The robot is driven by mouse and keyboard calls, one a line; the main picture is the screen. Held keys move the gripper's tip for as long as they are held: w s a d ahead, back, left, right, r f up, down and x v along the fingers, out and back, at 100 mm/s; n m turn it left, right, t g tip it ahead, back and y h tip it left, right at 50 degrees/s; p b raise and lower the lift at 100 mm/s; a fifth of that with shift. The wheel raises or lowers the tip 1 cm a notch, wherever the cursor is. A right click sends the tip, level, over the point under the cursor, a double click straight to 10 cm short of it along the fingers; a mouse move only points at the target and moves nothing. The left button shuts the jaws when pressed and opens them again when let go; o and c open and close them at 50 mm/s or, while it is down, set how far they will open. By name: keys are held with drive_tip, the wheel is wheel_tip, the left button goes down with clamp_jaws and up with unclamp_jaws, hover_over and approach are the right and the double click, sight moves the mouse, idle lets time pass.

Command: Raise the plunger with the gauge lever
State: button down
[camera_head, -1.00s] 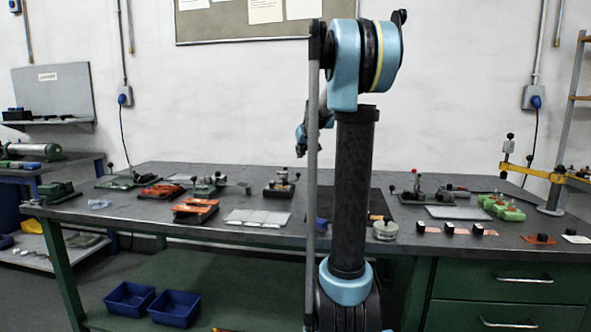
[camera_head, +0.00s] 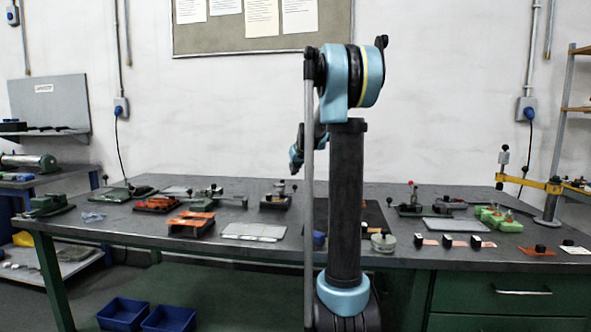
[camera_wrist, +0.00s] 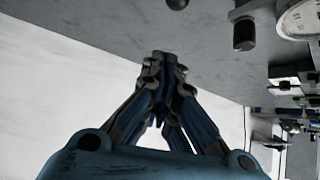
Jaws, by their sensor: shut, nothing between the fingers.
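A round pale dial gauge (camera_head: 383,241) sits near the front edge of the bench, just right of my arm. Its white dial face (camera_wrist: 298,18) is cut off at the top right of the wrist view. A black knob (camera_wrist: 244,34) stands beside it; I cannot tell whether it is the lever or the plunger. My gripper (camera_wrist: 165,60) is shut and empty, its fingertips together, apart from the gauge and the knob. In the head view, my gripper (camera_head: 296,160) is small and partly hidden behind the arm's upright rod.
The dark bench top (camera_head: 120,222) carries orange (camera_head: 190,224) and green (camera_head: 497,218) fixtures, a light plate (camera_head: 254,232) and several black-knobbed blocks (camera_head: 447,241). A yellow arm on a post (camera_head: 530,181) stands at the right. Blue bins (camera_head: 122,313) lie below.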

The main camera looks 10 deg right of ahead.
drive_tip(key=shift+s+f, duration=0.15)
drive_tip(key=shift+f, duration=2.25)
